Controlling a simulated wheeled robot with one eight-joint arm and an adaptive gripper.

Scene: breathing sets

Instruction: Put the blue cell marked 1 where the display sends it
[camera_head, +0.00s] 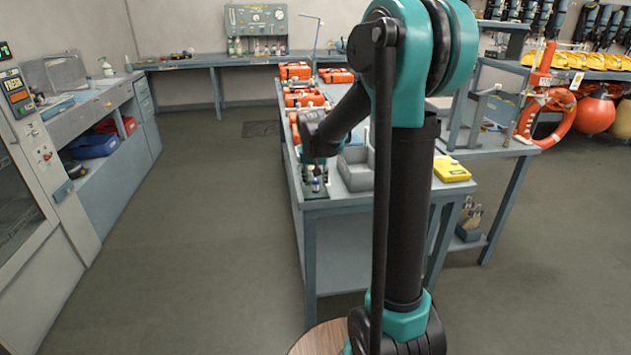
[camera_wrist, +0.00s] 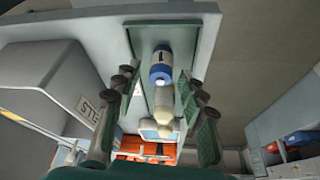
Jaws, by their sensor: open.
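The blue cell marked 1 (camera_wrist: 160,72), blue with a pale end and a dark mark on a white band, is in the upper middle of the wrist view. It is on a green mat (camera_wrist: 137,35) at the bench corner. My gripper (camera_wrist: 160,88) is open, with its fingers on either side of the cell and nothing visibly gripped. A pale cell-like item (camera_wrist: 164,103) sits just below it between the fingers. In the head view, the display (camera_head: 14,92) at far left reads FRESH above an orange line I cannot read.
A grey bin (camera_head: 356,168) stands right of the mat; its label in the wrist view begins "STE". Orange cases (camera_head: 303,97) line the bench behind, and a yellow case (camera_head: 452,170) lies to the right. Open floor (camera_head: 215,210) separates this bench from the left counter.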

